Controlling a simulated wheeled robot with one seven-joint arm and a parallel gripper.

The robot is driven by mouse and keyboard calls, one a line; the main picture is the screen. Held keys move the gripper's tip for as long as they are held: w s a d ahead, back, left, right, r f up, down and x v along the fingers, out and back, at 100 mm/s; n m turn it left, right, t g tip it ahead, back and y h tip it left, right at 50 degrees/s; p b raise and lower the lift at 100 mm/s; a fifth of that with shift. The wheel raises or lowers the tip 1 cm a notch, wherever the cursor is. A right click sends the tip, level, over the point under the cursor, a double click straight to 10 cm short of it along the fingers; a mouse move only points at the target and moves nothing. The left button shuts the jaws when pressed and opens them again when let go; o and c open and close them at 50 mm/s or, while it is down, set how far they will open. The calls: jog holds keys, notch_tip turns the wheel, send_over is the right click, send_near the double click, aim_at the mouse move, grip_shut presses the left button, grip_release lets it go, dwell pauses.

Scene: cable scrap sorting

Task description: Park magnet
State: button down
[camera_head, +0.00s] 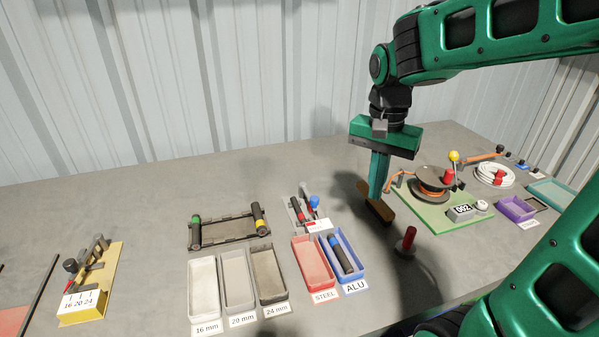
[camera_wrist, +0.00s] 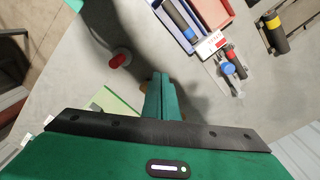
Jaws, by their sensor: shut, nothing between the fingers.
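My gripper (camera_head: 378,195) points down over the middle of the table, its green fingers closed together with nothing visible between them. The shut fingers also show in the wrist view (camera_wrist: 160,95). A red-topped upright piece with a dark base (camera_head: 407,240) stands on the table to the right of and nearer than the fingertips; its red top shows in the wrist view (camera_wrist: 118,60), apart from the fingers. A blue-knobbed piece (camera_head: 314,202) is by a small rack behind the trays. I cannot tell for certain which piece is the magnet. A brown block (camera_head: 377,205) shows at the fingertips.
A red STEEL tray (camera_head: 300,241) and a blue ALU tray (camera_head: 329,233) holding a dark rod stand left of the gripper. Three grey trays (camera_head: 197,263) lie further left. A green board (camera_head: 415,207) with a cable reel is at right. Bare table lies around the red-topped piece.

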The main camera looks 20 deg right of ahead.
aim_at(318, 197)
jog(key=w+a+m, duration=0.3)
jog(key=w+a, duration=0.7)
jog(key=a, duration=0.4)
jog(key=shift+s+d+f, duration=0.1)
jog(key=shift+s+f, duration=0.05)
jog(key=shift+f, duration=1.7)
jog(key=shift+s+d+f, duration=0.1)
jog(key=shift+s+f, duration=0.05)
jog(key=shift+f, duration=1.7)
jog(key=shift+d+r, duration=0.1)
jog(key=shift+d, duration=2.05)
jog(key=shift+w+d, duration=0.25)
jog(key=shift+d, duration=0.8)
jog(key=shift+w+d, duration=0.3)
jog(key=shift+d, duration=0.35)
jog(key=shift+w+d, duration=0.25)
jog(key=shift+d, duration=0.35)
jog(key=shift+w+d, duration=0.55)
jog(key=shift+d, duration=0.15)
jog(key=shift+s+a, duration=0.1)
